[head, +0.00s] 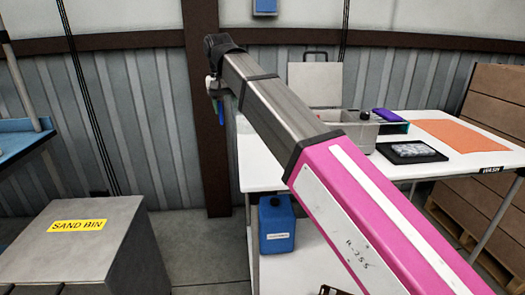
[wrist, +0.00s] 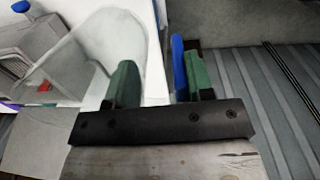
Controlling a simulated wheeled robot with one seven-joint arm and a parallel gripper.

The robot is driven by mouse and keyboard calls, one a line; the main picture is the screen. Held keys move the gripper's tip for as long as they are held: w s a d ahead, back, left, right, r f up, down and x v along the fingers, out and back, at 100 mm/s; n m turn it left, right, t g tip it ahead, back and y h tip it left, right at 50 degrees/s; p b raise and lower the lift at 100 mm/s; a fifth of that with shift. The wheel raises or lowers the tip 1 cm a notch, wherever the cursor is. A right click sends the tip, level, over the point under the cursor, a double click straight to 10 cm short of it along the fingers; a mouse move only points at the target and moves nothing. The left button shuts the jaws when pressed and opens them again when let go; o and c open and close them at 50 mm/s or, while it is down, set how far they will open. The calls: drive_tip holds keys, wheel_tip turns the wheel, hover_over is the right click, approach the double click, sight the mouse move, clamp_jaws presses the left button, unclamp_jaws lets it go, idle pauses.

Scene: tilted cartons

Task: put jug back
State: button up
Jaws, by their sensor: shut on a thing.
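A clear, see-through jug (wrist: 82,45) shows in the wrist view at the upper left, beside and partly behind my left green finger. My gripper (wrist: 160,85) is shut on it; a blue strip (wrist: 179,62), perhaps its handle, stands against the right green finger. Exactly which part is between the fingers is hard to tell. In the head view my gripper (head: 217,98) is far off, at the left end of the white table (head: 262,155) and above its level. The jug's outline is hardly visible there.
A grey box (head: 345,128), a black tray (head: 407,153), a purple item (head: 388,115) and an orange mat (head: 455,134) are on the table. A blue container (head: 276,225) stands on the lower shelf. A sand bin (head: 75,245) is at the left; cartons (head: 495,95) are at the right.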

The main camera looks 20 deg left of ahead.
drive_tip(key=shift+w+d+f, duration=0.15)
drive_tip(key=shift+w+f, duration=1.55)
drive_tip(key=shift+f, duration=0.2)
drive_tip(key=shift+w+d+f, duration=0.1)
drive_tip(key=shift+w+f, duration=1.55)
drive_tip(key=shift+f, duration=0.2)
drive_tip(key=shift+w+d+f, duration=0.15)
drive_tip(key=shift+w+f, duration=1.55)
drive_tip(key=shift+f, duration=0.2)
drive_tip(key=o, duration=1.3)
drive_tip(key=shift+f, duration=0.15)
